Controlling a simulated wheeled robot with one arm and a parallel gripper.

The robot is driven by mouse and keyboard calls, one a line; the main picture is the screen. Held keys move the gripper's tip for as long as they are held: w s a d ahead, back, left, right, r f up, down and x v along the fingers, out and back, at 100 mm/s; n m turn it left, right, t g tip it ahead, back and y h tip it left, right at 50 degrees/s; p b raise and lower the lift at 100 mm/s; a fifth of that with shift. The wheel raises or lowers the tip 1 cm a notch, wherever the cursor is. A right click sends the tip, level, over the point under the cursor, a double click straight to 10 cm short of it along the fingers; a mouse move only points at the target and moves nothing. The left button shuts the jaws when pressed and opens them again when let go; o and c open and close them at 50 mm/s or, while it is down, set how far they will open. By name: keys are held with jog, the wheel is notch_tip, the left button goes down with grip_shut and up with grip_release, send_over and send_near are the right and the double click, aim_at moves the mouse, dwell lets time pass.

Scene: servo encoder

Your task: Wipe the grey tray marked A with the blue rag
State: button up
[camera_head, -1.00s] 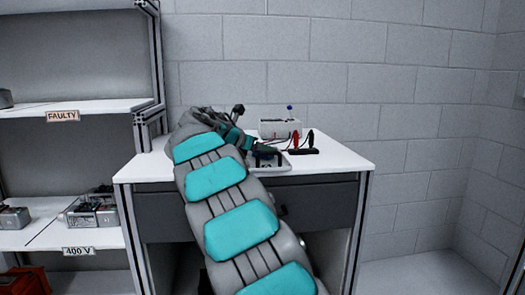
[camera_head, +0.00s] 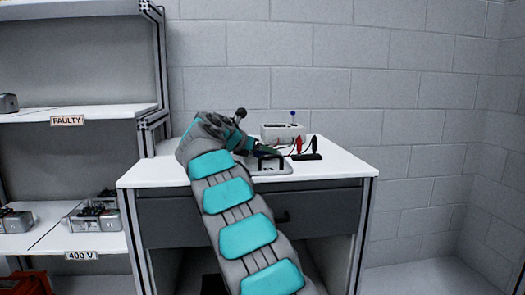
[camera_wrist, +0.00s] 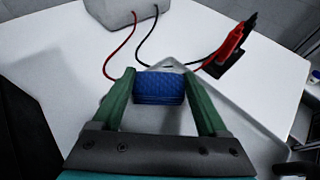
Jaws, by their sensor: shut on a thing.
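The blue rag (camera_wrist: 160,87) is a folded, quilted-looking block between the two green fingers of my gripper (camera_wrist: 160,76) in the wrist view. My gripper is shut on it. The grey tray (camera_wrist: 160,120) lies under and around the rag on the white bench. In the head view the tray (camera_head: 284,168) shows near the bench's front edge, with my gripper (camera_head: 264,152) low over it. My arm and gripper hide part of the tray there. I cannot tell whether the rag touches the tray, and no letter A is readable.
A light grey meter box (camera_head: 283,132) stands behind the tray. Its red and black leads run to upright probes in a black holder (camera_head: 306,157) to the right. The bench's right end (camera_head: 345,163) is clear. A shelf rack (camera_head: 80,112) stands at the left.

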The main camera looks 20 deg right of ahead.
aim_at(266, 166)
jog(key=shift+s, duration=0.1)
jog(key=shift+s+a+f, duration=0.1)
jog(key=shift+s+a, duration=0.05)
jog(key=shift+s, duration=0.35)
jog(key=shift+s+a+f, duration=0.1)
jog(key=shift+s+a, duration=0.05)
jog(key=shift+s, duration=0.35)
jog(key=shift+s+a+r, duration=0.1)
jog(key=shift+s+r, duration=0.1)
jog(key=shift+s, duration=0.1)
jog(key=shift+s+a, duration=0.25)
jog(key=shift+s, duration=0.6)
jog(key=shift+s+a, duration=0.2)
jog(key=shift+s, duration=0.6)
jog(key=shift+s+a, duration=0.25)
jog(key=shift+s, duration=0.6)
jog(key=shift+r, duration=3)
jog(key=shift+r, duration=0.1)
jog(key=shift+r, duration=1.45)
